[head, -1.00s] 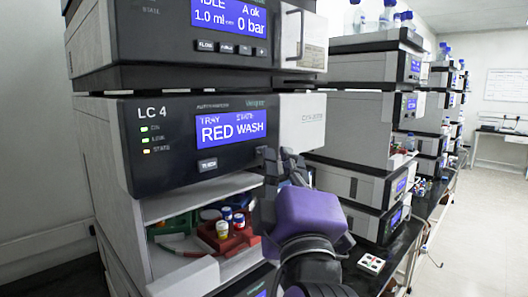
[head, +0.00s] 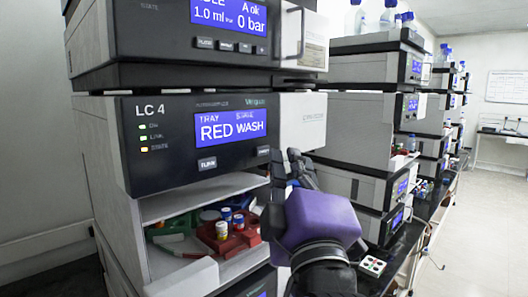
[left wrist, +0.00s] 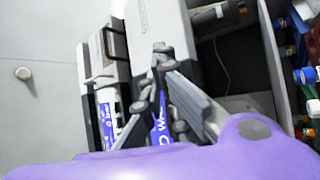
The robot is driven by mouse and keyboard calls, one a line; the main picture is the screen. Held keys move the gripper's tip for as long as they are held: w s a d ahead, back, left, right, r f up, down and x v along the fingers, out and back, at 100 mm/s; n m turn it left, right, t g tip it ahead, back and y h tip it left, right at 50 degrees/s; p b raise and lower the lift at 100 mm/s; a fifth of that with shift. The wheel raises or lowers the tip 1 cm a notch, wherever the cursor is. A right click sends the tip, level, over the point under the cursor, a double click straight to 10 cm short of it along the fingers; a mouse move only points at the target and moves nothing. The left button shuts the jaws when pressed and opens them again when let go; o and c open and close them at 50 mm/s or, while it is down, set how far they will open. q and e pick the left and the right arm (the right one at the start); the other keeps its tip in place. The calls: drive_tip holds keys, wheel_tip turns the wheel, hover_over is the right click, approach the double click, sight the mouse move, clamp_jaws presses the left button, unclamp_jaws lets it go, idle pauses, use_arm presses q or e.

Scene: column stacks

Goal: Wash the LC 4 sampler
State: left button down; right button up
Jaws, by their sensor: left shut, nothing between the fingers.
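The LC 4 sampler (head: 160,160) is the dark-fronted module in the middle of the near stack in the head view. Its blue screen (head: 231,129) reads RED under TRAY and WASH under STATE. Two buttons sit below the screen, a left one (head: 207,163) and a right one (head: 263,151). My left gripper (head: 293,157) is shut and empty, just right of the right button and in front of the panel's right side. In the left wrist view its fingertips (left wrist: 161,50) meet, with blue screens behind them. My right gripper is out of view.
Below the panel, an open bay holds a red tray (head: 222,243) with several capped vials, and a green tray (head: 180,226) behind. Another module (head: 125,30) sits above. More stacks (head: 365,120) line the bench to the right. A clear floor aisle (head: 485,220) lies far right.

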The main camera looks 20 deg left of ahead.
use_arm(q)
drive_tip(key=shift+d, duration=0.1)
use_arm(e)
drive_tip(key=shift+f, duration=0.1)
